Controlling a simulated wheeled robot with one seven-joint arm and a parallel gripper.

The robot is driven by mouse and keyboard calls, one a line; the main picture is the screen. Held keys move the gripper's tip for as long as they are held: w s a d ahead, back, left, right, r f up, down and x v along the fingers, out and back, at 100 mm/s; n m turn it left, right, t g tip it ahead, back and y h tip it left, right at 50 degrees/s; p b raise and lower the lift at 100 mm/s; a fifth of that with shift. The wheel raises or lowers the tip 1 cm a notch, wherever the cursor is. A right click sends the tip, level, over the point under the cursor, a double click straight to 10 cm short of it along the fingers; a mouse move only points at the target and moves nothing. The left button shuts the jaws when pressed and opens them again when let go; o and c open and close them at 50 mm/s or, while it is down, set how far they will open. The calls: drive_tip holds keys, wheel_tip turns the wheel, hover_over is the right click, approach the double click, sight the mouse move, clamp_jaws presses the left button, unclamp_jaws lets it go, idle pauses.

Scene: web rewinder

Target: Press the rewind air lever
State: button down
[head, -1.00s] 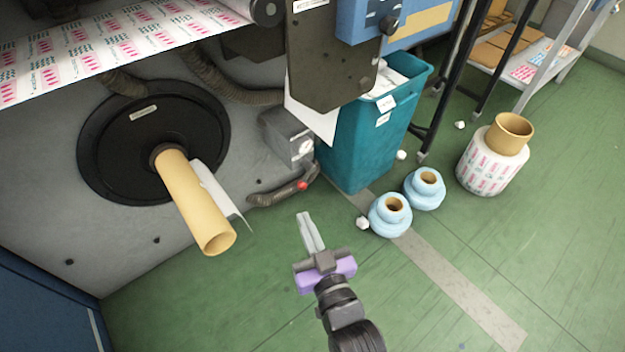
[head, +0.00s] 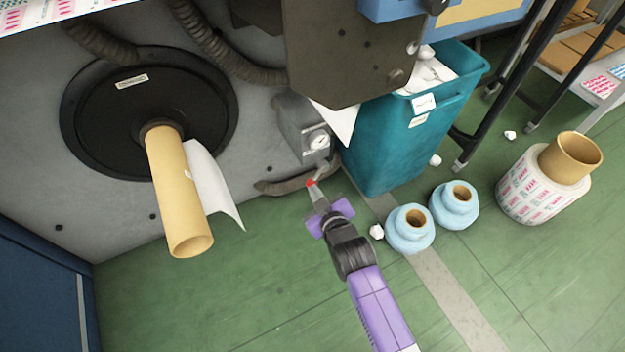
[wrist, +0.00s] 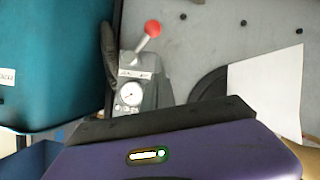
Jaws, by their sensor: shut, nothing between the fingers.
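The rewind air lever shows in the wrist view as a metal rod with a red ball knob (wrist: 152,28). It angles off a grey box with a round pressure gauge (wrist: 131,93). In the head view the box (head: 303,128) is on the machine's face, and the red knob (head: 311,183) shows below it. My gripper (head: 314,190) is shut and empty, with its fingertips at the knob in the head view; I cannot tell whether they touch it. In the wrist view my purple gripper body fills the bottom, and the fingers are not clearly seen.
A teal bin (head: 390,140) stands close right of the box. A cardboard core (head: 178,195) with a loose white sheet juts out at the left. Light-blue rolls (head: 410,232) stand on the floor at the right. A dark hose (head: 280,187) runs behind the knob.

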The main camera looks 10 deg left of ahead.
drive_tip(key=b, duration=0.8)
hover_over(310, 182)
drive_tip(key=s+a, duration=0.1)
drive_tip(key=s, duration=0.1)
wheel_tip(310, 182, down, 5)
drive_tip(key=shift+w+d+f+b, duration=0.15)
drive_tip(key=shift+d+f, duration=0.1)
drive_tip(key=shift+f, duration=0.35)
drive_tip(key=shift+w+d+f+b, duration=0.15)
drive_tip(key=shift+d+f, duration=0.1)
drive_tip(key=shift+f, duration=0.3)
drive_tip(key=shift+s+d+f, duration=0.1)
drive_tip(key=shift+d+f, duration=0.05)
drive_tip(key=shift+f, duration=0.05)
